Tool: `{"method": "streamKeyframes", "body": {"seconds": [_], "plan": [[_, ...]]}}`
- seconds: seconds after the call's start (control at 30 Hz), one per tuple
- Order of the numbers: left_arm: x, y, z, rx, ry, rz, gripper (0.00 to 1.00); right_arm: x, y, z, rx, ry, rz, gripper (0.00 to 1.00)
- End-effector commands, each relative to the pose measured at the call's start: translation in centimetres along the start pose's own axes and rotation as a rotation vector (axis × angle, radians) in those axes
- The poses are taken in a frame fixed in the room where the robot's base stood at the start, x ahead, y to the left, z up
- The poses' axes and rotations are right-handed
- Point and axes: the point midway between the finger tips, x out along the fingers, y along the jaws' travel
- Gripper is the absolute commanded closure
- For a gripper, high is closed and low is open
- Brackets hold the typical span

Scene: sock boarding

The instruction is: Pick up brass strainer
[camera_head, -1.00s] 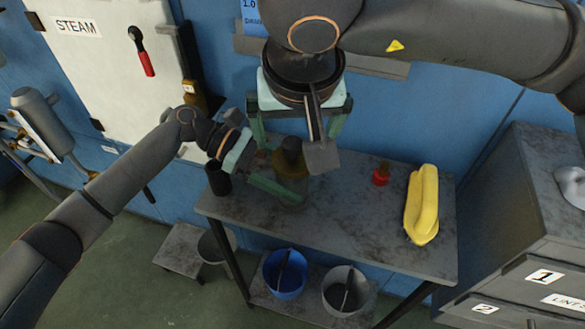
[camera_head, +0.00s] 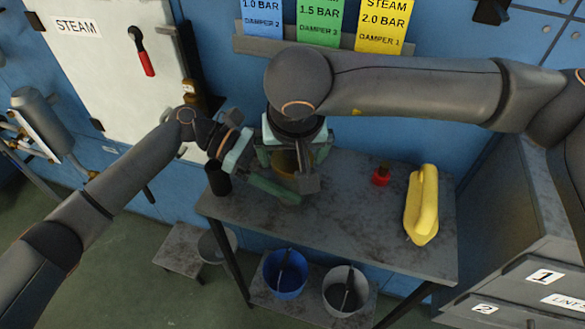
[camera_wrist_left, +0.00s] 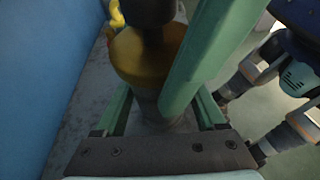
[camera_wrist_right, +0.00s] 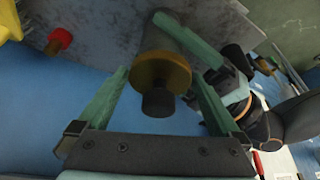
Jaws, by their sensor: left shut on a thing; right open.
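The brass strainer (camera_head: 284,163) is a round brass piece with a dark knob, on top of a grey cylinder (camera_wrist_right: 165,38) over the table. It also shows in the left wrist view (camera_wrist_left: 145,58) and the right wrist view (camera_wrist_right: 160,70). My left gripper (camera_head: 275,188) is shut on the grey cylinder, low beside the brass. My right gripper (camera_head: 292,155) is above, pointing down and open. In the right wrist view its fingers (camera_wrist_right: 158,85) stand on either side of the knob and brass, apart from them. The right wrist partly hides the brass in the head view.
A blue bucket (camera_head: 286,274) and a grey bucket (camera_head: 346,290) stand below. A blue wall is close behind.

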Motion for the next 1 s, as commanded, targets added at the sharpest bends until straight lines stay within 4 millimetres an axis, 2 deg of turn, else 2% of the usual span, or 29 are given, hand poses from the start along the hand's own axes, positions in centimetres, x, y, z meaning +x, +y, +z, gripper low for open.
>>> {"method": "streamKeyframes", "body": {"seconds": [0.07, 0.83, 1.0], "plan": [[-0.03, 0.03, 0.03, 0.000, -0.001, 0.001, 1.00, -0.03, -0.01, 0.01, 0.000, 0.000, 0.000, 0.02], [-0.02, 0.03, 0.03, 0.000, -0.001, 0.001, 1.00, -0.09, -0.01, 0.00, 0.000, 0.000, 0.000, 0.89], [-0.02, 0.03, 0.04, 0.000, -0.001, 0.001, 1.00, -0.15, -0.02, -0.06, 0.000, 0.002, -0.001, 0.89]]}}
